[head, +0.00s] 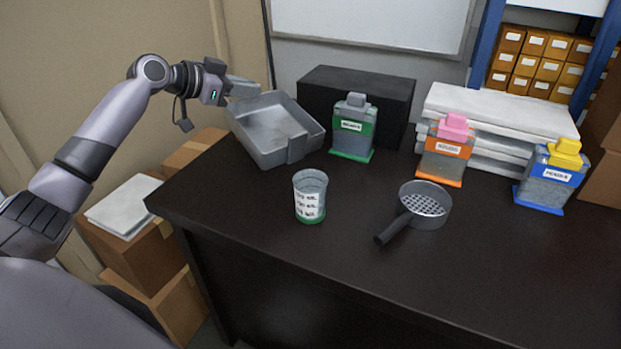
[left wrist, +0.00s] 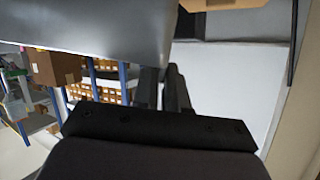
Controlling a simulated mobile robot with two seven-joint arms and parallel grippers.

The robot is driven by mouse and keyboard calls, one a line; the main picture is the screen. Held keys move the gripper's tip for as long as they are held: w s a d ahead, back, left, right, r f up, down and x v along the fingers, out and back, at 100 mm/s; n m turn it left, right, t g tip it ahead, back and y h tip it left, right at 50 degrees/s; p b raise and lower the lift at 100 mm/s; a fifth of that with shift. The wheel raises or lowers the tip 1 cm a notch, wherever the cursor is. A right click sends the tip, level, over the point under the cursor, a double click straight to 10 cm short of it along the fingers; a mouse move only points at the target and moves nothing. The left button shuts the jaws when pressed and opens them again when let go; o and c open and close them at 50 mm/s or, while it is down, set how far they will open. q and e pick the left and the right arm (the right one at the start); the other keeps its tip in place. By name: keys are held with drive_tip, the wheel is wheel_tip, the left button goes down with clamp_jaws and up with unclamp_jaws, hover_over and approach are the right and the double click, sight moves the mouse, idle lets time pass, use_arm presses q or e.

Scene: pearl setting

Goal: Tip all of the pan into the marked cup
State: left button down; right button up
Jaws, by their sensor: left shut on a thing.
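The pan (head: 268,135) is a grey, square-sided metal vessel with a notch or spout at its front right corner. It is at the back left of the dark table and looks slightly tilted; I cannot tell if it touches the tabletop. My left gripper (head: 238,88) is shut on the pan at its back left. In the left wrist view the fingers (left wrist: 166,90) are beside the pan's grey wall (left wrist: 110,35). The marked cup (head: 310,196), clear with white printed marks and a green base, stands upright in front of the pan. Any contents of the pan are hard to make out.
A sieve (head: 425,205) with a dark handle lies right of the cup. Green (head: 355,128), orange (head: 446,150) and blue (head: 550,178) labelled containers stand behind. A black box (head: 357,98) and white stack (head: 500,115) are at the back. The table front (head: 330,255) is clear.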

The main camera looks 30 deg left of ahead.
use_arm(q)
drive_tip(key=shift+w+a+f+n+g+h, duration=0.15)
drive_tip(key=shift+w+a+f+n+h, duration=0.2)
drive_tip(key=shift+a, duration=0.35)
drive_tip(key=shift+w+a+f+n+g+h, duration=0.1)
drive_tip(key=shift+w+a+f+n, duration=0.35)
drive_tip(key=shift+a, duration=0.3)
drive_tip(key=shift+w+a+f+n+g+h, duration=0.15)
drive_tip(key=shift+w+a+f+n+h, duration=0.25)
drive_tip(key=shift+a, duration=0.3)
wheel_tip(320, 180, up, 6)
drive_tip(key=p, duration=0.4)
drive_tip(key=shift+s, duration=0.1)
